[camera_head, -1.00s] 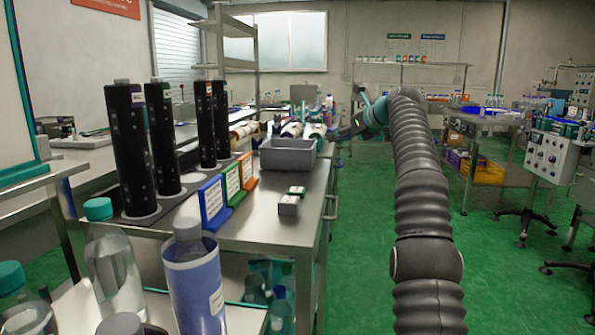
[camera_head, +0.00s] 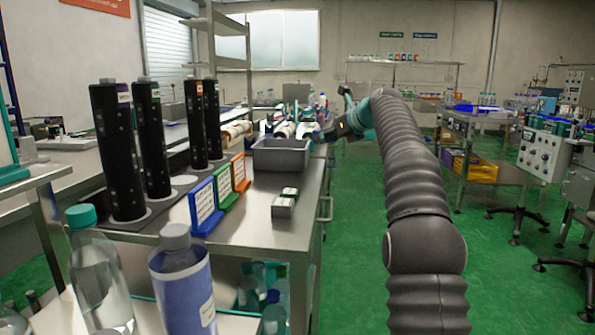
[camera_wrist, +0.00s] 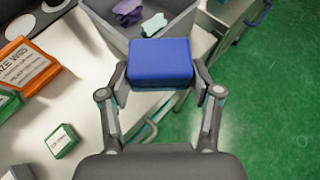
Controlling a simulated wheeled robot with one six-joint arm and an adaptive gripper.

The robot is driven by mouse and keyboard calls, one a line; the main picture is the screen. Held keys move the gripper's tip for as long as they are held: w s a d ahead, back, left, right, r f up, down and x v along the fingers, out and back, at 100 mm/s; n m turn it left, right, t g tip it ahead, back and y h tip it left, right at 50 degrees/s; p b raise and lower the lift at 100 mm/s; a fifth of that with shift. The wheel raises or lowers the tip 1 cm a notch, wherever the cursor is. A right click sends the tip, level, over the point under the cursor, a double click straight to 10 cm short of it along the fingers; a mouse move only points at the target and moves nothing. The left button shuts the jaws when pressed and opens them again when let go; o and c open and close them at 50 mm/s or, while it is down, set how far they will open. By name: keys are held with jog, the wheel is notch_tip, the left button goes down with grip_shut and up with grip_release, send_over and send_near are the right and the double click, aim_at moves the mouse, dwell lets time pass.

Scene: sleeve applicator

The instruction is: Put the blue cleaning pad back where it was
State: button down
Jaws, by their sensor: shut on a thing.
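The blue cleaning pad (camera_wrist: 160,62) is between the fingers of my gripper (camera_wrist: 160,85) in the wrist view. My gripper is shut on it from both sides. The pad is held up near the front rim of a grey bin (camera_wrist: 196,30), and it hides part of that rim. The bin holds a purple piece (camera_wrist: 128,10) and a pale teal piece (camera_wrist: 154,24). In the head view the grey bin (camera_head: 281,155) stands on the steel bench (camera_head: 250,205), and my gripper (camera_head: 325,135) is small beside its right end. The pad cannot be made out there.
An orange sign (camera_wrist: 27,66) and a small green-and-white box (camera_wrist: 62,141) are on the bench left of my gripper. Black cylinders (camera_head: 118,150) stand further left in the head view. Green floor (camera_head: 350,235) is open right of the bench edge.

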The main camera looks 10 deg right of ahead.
jog(key=b, duration=0.2)
send_over(291, 176)
jog(key=s+d, duration=0.1)
jog(key=s, duration=0.2)
jog(key=f, duration=0.5)
jog(key=shift+s+d+f, duration=0.1)
jog(key=shift+d+f, duration=0.1)
jog(key=shift+f, duration=1.85)
jog(key=shift+f, duration=0.6)
jog(key=shift+c, duration=1.1)
grip_release()
jog(key=shift+r+b, duration=0.15)
jog(key=shift+b, duration=0.25)
jog(key=shift+r+b, duration=0.2)
jog(key=shift+b, duration=0.1)
jog(key=v, duration=1.3)
jog(key=shift+s+d, duration=0.2)
jog(key=shift+s, duration=0.25)
